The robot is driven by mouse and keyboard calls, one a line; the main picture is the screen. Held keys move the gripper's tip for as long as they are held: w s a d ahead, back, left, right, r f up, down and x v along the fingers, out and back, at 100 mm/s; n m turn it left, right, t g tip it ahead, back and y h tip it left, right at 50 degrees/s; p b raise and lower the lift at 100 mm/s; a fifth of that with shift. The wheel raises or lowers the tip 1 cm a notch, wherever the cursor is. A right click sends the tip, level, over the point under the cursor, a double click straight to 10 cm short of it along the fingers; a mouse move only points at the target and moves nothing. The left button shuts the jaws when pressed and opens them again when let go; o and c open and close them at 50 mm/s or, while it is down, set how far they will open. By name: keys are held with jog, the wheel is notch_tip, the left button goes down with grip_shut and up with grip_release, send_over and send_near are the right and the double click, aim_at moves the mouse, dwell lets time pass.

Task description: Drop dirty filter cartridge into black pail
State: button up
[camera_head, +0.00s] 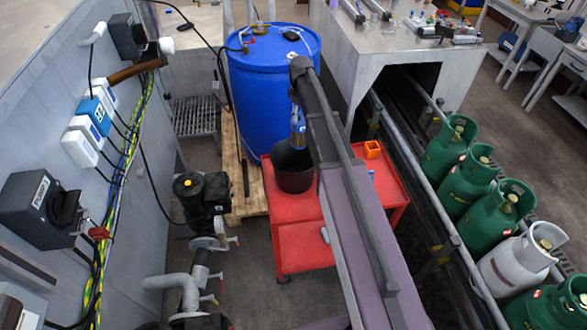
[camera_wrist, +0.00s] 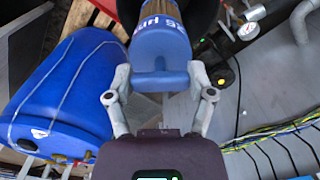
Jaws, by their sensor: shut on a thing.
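The filter cartridge shows in the wrist view as a blue cap with white lettering (camera_wrist: 160,48) and brownish pleats beyond it. My gripper (camera_wrist: 160,78) is shut on the blue cap, one finger on each side. In the head view the blue cartridge (camera_head: 298,128) hangs upright from my arm above the black pail (camera_head: 293,176). Its lower end appears at or just inside the pail's mouth; the exact depth is hidden. The pail stands on the red cart, and its dark rim also shows behind the cartridge in the wrist view (camera_wrist: 207,14).
The red cart (camera_head: 305,243) carries a small orange box (camera_head: 372,149) to the right of the pail. A large blue drum (camera_head: 272,80) stands close behind on a pallet. A pump (camera_head: 202,194) and pipes are at left. Green gas cylinders (camera_head: 452,146) line the right.

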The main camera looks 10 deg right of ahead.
aim_at(300, 121)
jog(key=shift+f, duration=0.15)
jog(key=shift+f+b, duration=2.85)
jog(key=shift+b, duration=0.15)
jog(key=o, duration=1.2)
jog(key=shift+s, duration=0.1)
jog(key=s+f+m+b, duration=0.1)
jog(key=s+m, duration=0.2)
jog(key=s, duration=0.6)
jog(key=s+f+m+b, duration=0.2)
jog(key=s+m, duration=0.1)
jog(key=s, duration=0.7)
jog(key=s+a+f+m+b, duration=0.1)
jog(key=s+f+m+b, duration=0.1)
jog(key=s, duration=0.8)
jog(key=shift+f+m, duration=0.2)
jog(key=shift+m, duration=0.3)
